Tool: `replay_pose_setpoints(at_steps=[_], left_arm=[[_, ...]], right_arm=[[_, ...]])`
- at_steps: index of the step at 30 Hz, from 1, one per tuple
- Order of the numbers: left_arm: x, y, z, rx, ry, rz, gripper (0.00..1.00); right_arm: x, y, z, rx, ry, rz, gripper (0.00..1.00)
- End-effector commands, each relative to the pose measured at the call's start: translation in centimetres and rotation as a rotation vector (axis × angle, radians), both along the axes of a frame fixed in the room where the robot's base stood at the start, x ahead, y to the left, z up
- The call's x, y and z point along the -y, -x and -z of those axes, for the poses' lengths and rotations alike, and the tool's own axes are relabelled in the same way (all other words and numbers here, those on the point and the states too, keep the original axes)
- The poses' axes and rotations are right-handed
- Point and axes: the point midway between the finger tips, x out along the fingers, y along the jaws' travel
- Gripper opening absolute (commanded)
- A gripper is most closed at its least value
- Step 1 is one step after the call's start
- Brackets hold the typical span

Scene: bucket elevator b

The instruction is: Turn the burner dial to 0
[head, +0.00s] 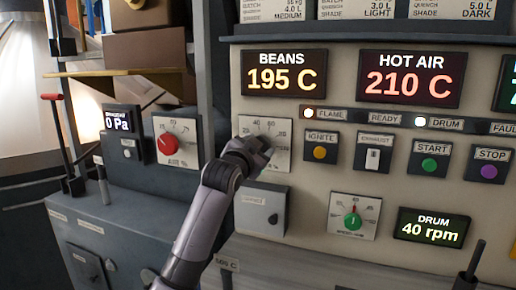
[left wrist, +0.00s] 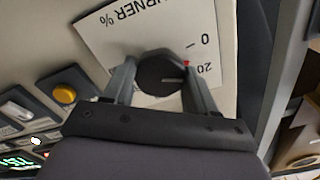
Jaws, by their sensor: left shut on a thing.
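The burner dial is a round black knob (left wrist: 160,72) on a white plate marked "BURNER %" (left wrist: 150,28) in the left wrist view. A pale line on the knob points right, towards the side of the 20 mark. The 0 mark lies above the 20, and a small red mark shows beside the right finger. My left gripper (left wrist: 158,78) is shut on the knob, one finger on each side. In the head view, my left gripper (head: 255,150) covers the knob, and only the plate (head: 275,128) with its scale shows around it. My right gripper is not in view.
An orange ignite button (head: 320,152), exhaust switch (head: 373,157) and green start button (head: 429,165) lie right of the dial. A green-knob drum dial (head: 353,221) is below right, a red air dial (head: 168,144) to the left. Displays read beans 195 C (head: 286,75) and hot air 210 C (head: 409,80).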

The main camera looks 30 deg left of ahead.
Motion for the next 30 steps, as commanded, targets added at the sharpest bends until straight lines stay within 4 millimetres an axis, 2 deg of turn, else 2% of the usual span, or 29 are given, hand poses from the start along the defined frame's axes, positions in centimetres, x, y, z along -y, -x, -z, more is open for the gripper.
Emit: replay_pose_setpoints(at_steps=[15,30], left_arm=[[0.07,-0.03,0.08,0.096,0.411,0.001,0.26],[0.04,-0.02,0.11,0.128,0.544,0.001,0.26]], right_arm=[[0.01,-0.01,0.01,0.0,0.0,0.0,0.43],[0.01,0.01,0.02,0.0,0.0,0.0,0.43]])
